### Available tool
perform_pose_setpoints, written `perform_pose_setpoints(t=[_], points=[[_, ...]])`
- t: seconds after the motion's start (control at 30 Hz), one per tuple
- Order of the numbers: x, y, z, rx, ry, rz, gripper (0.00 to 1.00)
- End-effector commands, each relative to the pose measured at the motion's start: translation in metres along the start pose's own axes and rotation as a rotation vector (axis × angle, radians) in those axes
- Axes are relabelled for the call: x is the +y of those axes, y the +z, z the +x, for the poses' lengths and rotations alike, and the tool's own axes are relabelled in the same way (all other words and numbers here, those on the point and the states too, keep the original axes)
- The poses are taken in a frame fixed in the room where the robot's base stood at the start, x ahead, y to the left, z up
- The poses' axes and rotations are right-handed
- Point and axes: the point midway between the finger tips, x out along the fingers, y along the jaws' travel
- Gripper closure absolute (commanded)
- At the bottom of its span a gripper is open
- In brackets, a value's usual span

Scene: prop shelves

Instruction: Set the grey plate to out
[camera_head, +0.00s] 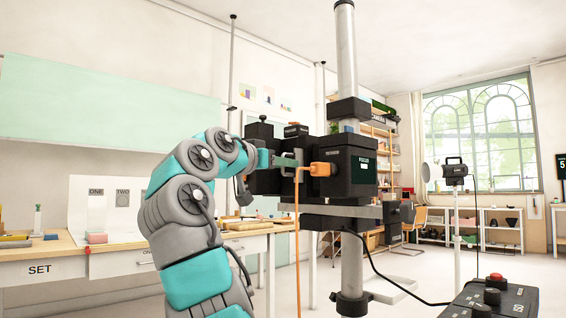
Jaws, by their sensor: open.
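A flat light-grey plate (345,210) lies level under the black camera rig (352,170) on the upright pole; I cannot tell for sure that it is the plate named. My gripper (288,164) is at the left side of the rig, above the left end of this plate, close to an orange handle or cable part (318,169). Its jaws are open and look empty. The fingertips partly overlap the dark rig, so I cannot tell whether they touch it. Any slot or markings for the plate's position are hidden or too small to read.
The pole (351,264) stands in front of me, with cables hanging from the rig. A dark box with knobs (490,299) is at the lower right. A table marked SET (40,270) is at the left. Open floor lies to the right, before white shelves (500,232).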

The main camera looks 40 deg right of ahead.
Motion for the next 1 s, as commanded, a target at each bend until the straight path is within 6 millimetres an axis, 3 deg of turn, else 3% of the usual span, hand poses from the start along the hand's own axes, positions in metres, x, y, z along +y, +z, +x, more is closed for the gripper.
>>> perform_pose_setpoints(t=[0.27,0.67,1.0], points=[[-0.0002,0.0005,0.0049,-0.001,0.0,0.0,0.58],[-0.0011,0.0006,0.0045,0.0,-0.002,-0.001,1.0],[-0.0029,0.0006,0.0037,0.0,-0.006,-0.002,1.0]])
